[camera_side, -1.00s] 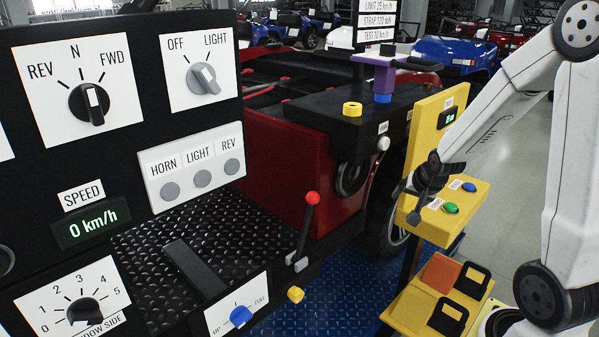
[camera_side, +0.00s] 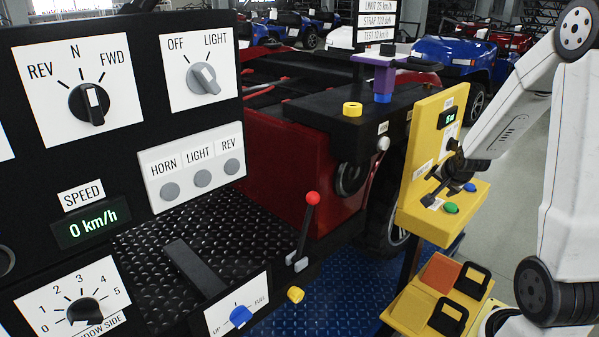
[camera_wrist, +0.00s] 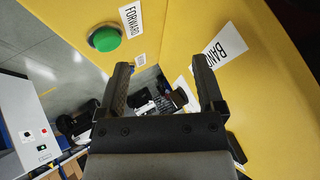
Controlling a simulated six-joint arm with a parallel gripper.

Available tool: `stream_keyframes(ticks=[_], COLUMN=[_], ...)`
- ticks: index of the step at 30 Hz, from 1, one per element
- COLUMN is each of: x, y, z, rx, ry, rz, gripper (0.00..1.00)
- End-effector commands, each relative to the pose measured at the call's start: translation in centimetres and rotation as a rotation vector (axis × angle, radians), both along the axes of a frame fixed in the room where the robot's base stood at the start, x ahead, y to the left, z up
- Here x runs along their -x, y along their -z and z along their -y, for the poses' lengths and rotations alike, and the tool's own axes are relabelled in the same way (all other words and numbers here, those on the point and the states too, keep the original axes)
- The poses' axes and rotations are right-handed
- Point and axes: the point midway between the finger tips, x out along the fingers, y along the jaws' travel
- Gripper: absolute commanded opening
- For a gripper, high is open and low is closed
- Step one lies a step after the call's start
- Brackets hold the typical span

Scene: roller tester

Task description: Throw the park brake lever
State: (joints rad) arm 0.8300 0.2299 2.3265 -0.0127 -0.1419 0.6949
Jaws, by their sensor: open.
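A lever with a red ball knob (camera_side: 312,198) stands on the dark footwell edge of the red vehicle in the side view, its shaft leaning slightly right. No label naming it shows. My gripper (camera_side: 430,187) is well to the right of it, in front of the yellow control post (camera_side: 417,183). In the wrist view my gripper (camera_wrist: 160,65) is open, with nothing between its fingers. The lever does not show in the wrist view.
The yellow post carries a green button (camera_side: 451,208) and a blue button (camera_side: 470,187) close to my gripper. The green FORWARD button (camera_wrist: 104,38) and a BAND label (camera_wrist: 222,50) show in the wrist view. A dark control panel (camera_side: 140,150) fills the left.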

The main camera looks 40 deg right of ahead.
Motion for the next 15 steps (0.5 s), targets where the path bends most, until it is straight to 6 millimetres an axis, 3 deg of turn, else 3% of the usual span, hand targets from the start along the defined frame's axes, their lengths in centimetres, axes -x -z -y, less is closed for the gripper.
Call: stream_keyframes(ticks=[6, 12, 14, 15], x=[0.0, 0.0, -0.1, -0.1], y=[0.0, -0.5, -1.1, -1.5], z=[0.0, 0.0, 0.0, 0.1], rx=[0.0, 0.002, 0.002, 0.003], ry=[0.0, 0.0, -0.001, -0.001], rz=[0.0, 0.002, 0.002, 0.003], gripper=[0.87, 0.23, 0.04, 0.0])
